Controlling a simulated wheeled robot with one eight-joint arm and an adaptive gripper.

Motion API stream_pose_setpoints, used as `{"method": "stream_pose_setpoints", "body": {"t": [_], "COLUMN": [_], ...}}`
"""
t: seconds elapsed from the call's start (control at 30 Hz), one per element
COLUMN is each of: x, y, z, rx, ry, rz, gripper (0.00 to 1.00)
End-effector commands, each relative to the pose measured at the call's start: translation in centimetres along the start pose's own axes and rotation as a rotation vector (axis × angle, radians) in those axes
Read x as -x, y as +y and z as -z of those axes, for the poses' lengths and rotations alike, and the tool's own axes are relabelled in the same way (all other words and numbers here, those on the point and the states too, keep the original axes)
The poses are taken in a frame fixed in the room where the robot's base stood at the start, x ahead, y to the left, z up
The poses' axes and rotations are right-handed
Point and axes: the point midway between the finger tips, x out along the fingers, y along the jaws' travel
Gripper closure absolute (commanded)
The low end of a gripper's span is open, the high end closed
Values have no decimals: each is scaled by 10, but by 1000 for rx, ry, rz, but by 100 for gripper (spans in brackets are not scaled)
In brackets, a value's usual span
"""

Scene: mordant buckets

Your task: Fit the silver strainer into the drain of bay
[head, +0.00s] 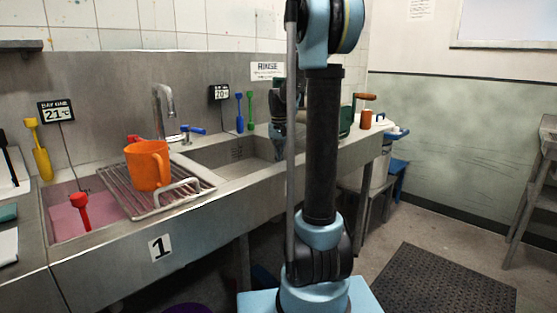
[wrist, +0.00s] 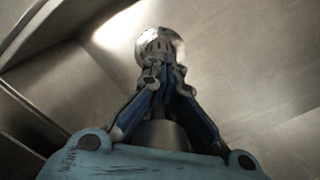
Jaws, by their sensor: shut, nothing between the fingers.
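My gripper (head: 279,152) reaches down into the right-hand sink basin (head: 232,157), partly hidden behind my arm. In the wrist view my gripper (wrist: 163,78) has its fingers closed together, with nothing held between them. A shiny silver round piece (wrist: 148,38) with dark slots lies on the basin floor just beyond the fingertips, and the fingers cover part of it. It looks like the silver strainer at the drain. I cannot tell whether it is fully seated, or whether the fingertips touch it.
The left basin (head: 61,222) holds pink liquid and a red-handled tool (head: 81,207). An orange jug (head: 148,166) stands on a wire rack (head: 190,196) between the basins. A tap (head: 162,105) rises behind. Blue and green tools (head: 244,112) stand at the back wall.

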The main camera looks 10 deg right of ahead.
Motion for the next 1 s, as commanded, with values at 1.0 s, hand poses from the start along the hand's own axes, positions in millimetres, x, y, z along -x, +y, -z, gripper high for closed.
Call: {"method": "stream_pose_setpoints", "body": {"t": [1.0], "x": [61], "y": [0], "z": [0], "rx": [0], "ry": [-1], "rz": [0], "gripper": [72]}}
